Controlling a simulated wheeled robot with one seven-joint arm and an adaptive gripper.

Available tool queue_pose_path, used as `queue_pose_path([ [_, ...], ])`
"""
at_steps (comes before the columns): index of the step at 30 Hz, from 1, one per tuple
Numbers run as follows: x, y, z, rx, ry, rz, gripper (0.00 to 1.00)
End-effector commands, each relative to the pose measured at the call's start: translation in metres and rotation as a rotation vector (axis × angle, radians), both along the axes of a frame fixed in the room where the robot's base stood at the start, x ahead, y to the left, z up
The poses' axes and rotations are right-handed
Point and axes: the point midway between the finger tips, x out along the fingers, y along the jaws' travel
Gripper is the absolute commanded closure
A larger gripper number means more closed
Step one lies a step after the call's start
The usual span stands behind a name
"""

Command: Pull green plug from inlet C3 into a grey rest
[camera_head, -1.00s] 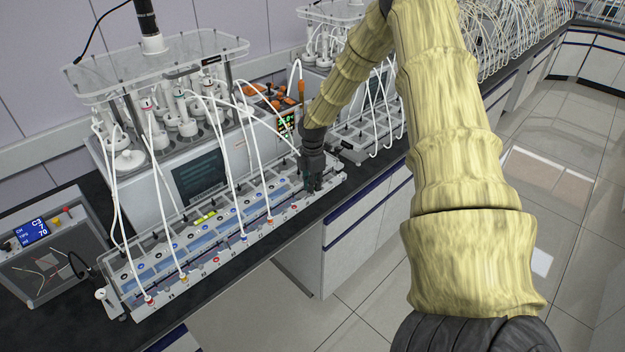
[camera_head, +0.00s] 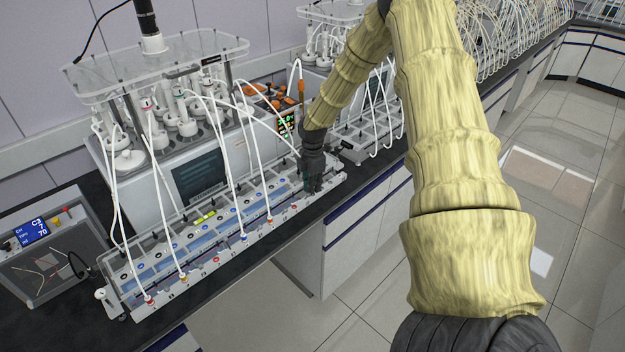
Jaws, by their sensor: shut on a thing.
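My gripper (camera_head: 313,188) points down at the right end of the long inlet rack (camera_head: 143,312), just above or at its top face. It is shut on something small. Its dark fingers hide the held piece, so I cannot make out the green plug's colour or whether it sits in a hole. A white tube (camera_head: 286,139) arches from the reactor down to the gripper. Grey rests and inlet labels are too small to tell apart.
A reactor unit with a clear top plate (camera_head: 150,62) and hanging tubes stands behind the rack. A control box with a blue display (camera_head: 32,231) is at the left. A second rack (camera_head: 372,140) with white tubes lies beyond my gripper. The bench front edge is clear.

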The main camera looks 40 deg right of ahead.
Motion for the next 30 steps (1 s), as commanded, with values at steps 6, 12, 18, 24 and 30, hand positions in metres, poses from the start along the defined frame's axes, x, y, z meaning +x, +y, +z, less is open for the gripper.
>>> queue_pose_path([
  [6,0.0,0.0,-0.0024,0.0,0.0,0.0,1.0],
  [12,0.0,0.0,-0.0042,0.0,0.0,0.0,1.0],
  [18,-0.0001,0.0001,-0.006,0.0,0.0,0.0,1.0],
  [24,-0.0001,0.0001,-0.0078,0.0,0.0,0.0,1.0],
  [30,-0.0001,0.0001,-0.0096,0.0,0.0,0.0,1.0],
])
